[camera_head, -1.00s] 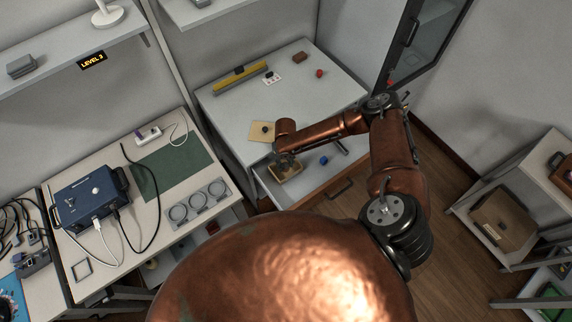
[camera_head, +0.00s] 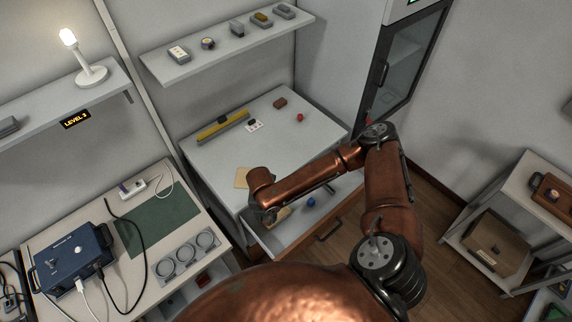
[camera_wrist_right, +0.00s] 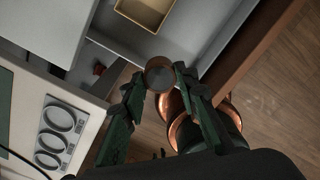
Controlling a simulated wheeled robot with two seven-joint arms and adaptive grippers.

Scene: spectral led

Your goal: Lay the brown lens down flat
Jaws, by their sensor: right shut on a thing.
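In the right wrist view, a small round lens with a brown rim (camera_wrist_right: 160,74) sits between the fingertips of my right gripper (camera_wrist_right: 160,75), which is shut on it. The lens's round face shows to this camera. In the head view, my right gripper (camera_head: 267,214) is over the left side of the open drawer, by the tan tray; the lens cannot be made out there. My left gripper is not in view.
The open drawer (camera_head: 290,235) holds the tan tray (camera_head: 281,214) and a blue object (camera_head: 311,201). On the left bench (camera_head: 145,270) are a holder with several rings (camera_head: 184,257), a green mat (camera_head: 158,220) and a blue box (camera_head: 72,258). The white tabletop (camera_head: 290,150) has free room.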

